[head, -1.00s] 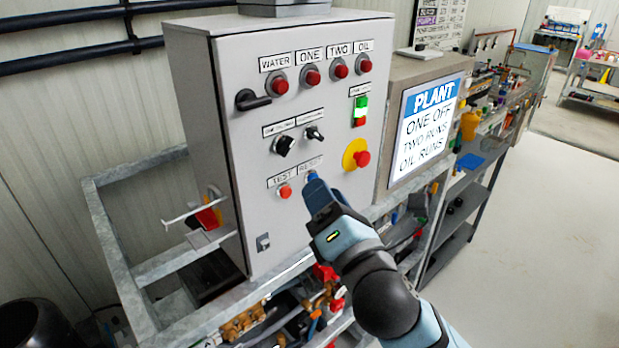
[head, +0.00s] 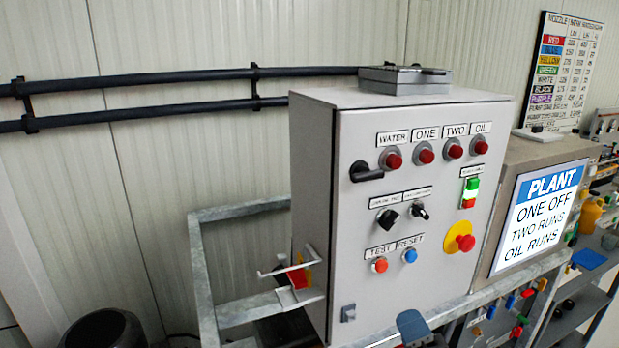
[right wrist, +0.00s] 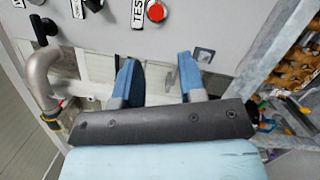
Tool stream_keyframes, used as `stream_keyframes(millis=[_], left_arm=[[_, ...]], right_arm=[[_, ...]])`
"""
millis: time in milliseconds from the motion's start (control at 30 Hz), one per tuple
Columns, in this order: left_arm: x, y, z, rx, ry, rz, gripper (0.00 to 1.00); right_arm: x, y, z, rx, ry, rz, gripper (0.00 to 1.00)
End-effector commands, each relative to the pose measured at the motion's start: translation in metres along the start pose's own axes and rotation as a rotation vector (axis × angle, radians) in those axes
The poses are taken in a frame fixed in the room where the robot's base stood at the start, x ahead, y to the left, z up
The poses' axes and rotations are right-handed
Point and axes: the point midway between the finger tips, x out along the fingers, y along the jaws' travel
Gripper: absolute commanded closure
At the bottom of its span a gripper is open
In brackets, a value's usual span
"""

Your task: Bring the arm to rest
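My right gripper (head: 412,327) shows only as a blue tip at the bottom edge of the head view, in front of the lower edge of the grey control cabinet (head: 360,215). In the right wrist view its two blue fingers (right wrist: 158,65) stand apart with nothing between them, so it is open and empty. Beyond them is the cabinet's face, with the red TEST button (right wrist: 156,12) at the top. In the head view, the orange-red TEST button (head: 380,265) and blue RESET button (head: 410,256) are both uncovered. My left gripper is not in view.
A metal frame (head: 205,285) surrounds the cabinet. A PLANT sign (head: 540,215) is on a box at right. A yellow-and-red stop button (head: 460,238) and black lever (head: 366,172) stick out from the cabinet. A shelf (head: 580,318) stands at the far right.

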Motion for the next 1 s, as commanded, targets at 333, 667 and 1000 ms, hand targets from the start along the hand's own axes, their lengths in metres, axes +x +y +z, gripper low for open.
stream_keyframes(millis=[333,667,1000], left_arm=[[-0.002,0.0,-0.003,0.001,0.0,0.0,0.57],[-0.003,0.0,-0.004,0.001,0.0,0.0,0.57],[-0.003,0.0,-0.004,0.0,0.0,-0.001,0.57]], right_arm=[[-0.08,-0.236,-0.088,1.232,-0.017,-0.544,0.63],[-0.159,-0.322,-0.113,1.808,-0.276,-0.728,0.63],[-0.161,-0.324,-0.114,1.828,-0.286,-0.731,0.63]])
